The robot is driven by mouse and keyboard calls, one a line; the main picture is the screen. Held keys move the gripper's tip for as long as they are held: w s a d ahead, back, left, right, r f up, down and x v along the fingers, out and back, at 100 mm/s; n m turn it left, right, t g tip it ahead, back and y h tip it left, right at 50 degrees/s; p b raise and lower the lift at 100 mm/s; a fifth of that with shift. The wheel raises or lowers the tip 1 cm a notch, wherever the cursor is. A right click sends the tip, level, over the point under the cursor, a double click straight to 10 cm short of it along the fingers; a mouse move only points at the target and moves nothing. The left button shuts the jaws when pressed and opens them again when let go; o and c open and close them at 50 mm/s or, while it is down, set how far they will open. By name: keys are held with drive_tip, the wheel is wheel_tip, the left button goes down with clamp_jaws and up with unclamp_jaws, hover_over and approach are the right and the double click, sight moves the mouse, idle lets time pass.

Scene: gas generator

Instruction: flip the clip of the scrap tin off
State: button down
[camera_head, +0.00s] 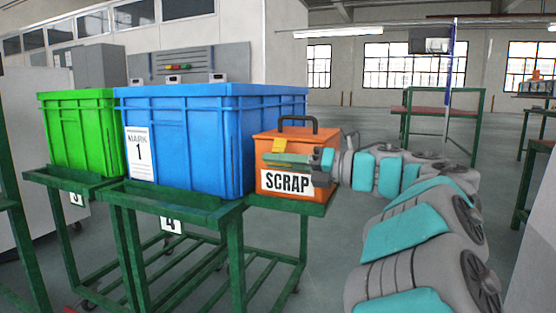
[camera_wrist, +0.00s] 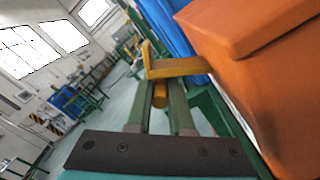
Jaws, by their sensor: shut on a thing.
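The scrap tin (camera_head: 263,179) is an orange box with a black handle on its lid and a white SCRAP label on its front. In the wrist view the tin (camera_wrist: 280,90) fills the right side, seen tilted. Its yellow clip (camera_head: 280,145) stands out at the front of the tin below the lid; it also shows in the wrist view (camera_wrist: 180,67) as a bent bar with a rounded grip. My gripper (camera_head: 270,158) is across the tin's front, above the label. In the wrist view its two green fingers (camera_wrist: 160,92) lie either side of the clip's grip, shut on it.
The tin stands on the right end of a green cart (camera_head: 226,217), beside a large blue crate (camera_head: 190,150). A green crate (camera_head: 80,135) is further left. My arm comes in from the right. Open floor and green-framed benches lie behind at right.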

idle(0.5)
drive_tip(key=c, duration=0.8)
unclamp_jaws()
drive_tip(key=v, duration=0.8)
